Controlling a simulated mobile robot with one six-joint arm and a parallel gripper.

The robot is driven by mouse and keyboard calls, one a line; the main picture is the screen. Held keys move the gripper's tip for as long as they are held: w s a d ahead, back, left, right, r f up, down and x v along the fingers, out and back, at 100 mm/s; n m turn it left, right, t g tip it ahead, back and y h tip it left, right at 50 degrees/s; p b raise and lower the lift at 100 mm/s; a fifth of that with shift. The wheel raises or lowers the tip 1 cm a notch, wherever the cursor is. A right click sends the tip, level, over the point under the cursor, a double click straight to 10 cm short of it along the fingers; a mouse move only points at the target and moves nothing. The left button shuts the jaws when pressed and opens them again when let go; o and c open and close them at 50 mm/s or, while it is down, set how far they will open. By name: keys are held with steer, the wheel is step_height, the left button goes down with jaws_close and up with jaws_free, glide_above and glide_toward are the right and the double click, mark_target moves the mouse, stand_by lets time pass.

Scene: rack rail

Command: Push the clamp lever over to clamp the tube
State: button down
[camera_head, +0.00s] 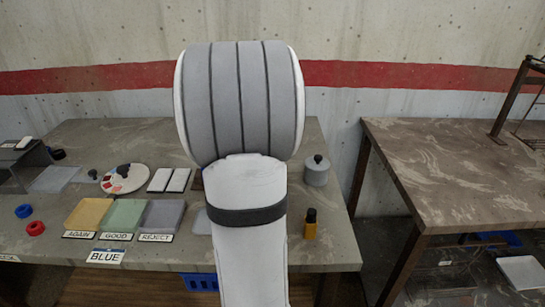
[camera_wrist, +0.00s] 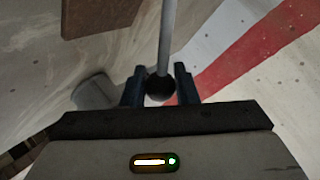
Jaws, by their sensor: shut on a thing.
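In the wrist view, my gripper (camera_wrist: 160,88) has its two dark blue fingers on either side of a round black knob (camera_wrist: 158,90). The knob is on the end of a thin grey rod, which looks like the clamp lever (camera_wrist: 167,40) and runs up out of the top of the picture. The gripper is shut on the knob. The lever's base and the tube cannot be made out. In the head view my arm hides the gripper, the lever and whatever is behind them.
A brown block (camera_wrist: 105,14) shows in the wrist view.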

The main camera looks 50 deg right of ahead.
steer(key=c, duration=1.5)
jaws_free()
steer(key=shift+s+a+f, duration=0.1)
steer(key=shift+f, duration=0.1)
steer(key=o, duration=0.3)
steer(key=shift+r, duration=0.15)
steer(key=shift+o, duration=0.2)
steer(key=p+v, duration=0.2)
steer(key=v, duration=0.5)
steer(key=shift+a+r, duration=0.2)
steer(key=shift+a, duration=0.15)
steer(key=shift+s, duration=0.1)
